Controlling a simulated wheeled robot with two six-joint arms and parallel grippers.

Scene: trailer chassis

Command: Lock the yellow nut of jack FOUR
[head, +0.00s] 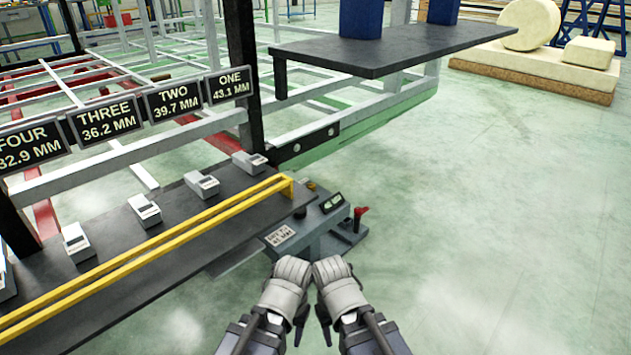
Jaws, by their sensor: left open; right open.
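The sign FOUR (30,146), reading 32.9 MM, hangs at the left edge of the head view. Signs THREE (105,119), TWO (173,101) and ONE (229,86) follow to its right. Jack FOUR and its yellow nut cannot be made out. My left gripper (292,265) and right gripper (328,265) are side by side at the bottom centre, in front of the dark bench's right end. Both are open, and nothing shows held in them.
Several grey devices, one here (145,211), sit on the dark bench (180,215) behind yellow rails (150,246). A grey control box (320,218) with a red lever (359,214) stands just beyond my grippers. A dark raised plate (400,52) overhangs behind. The right floor is clear.

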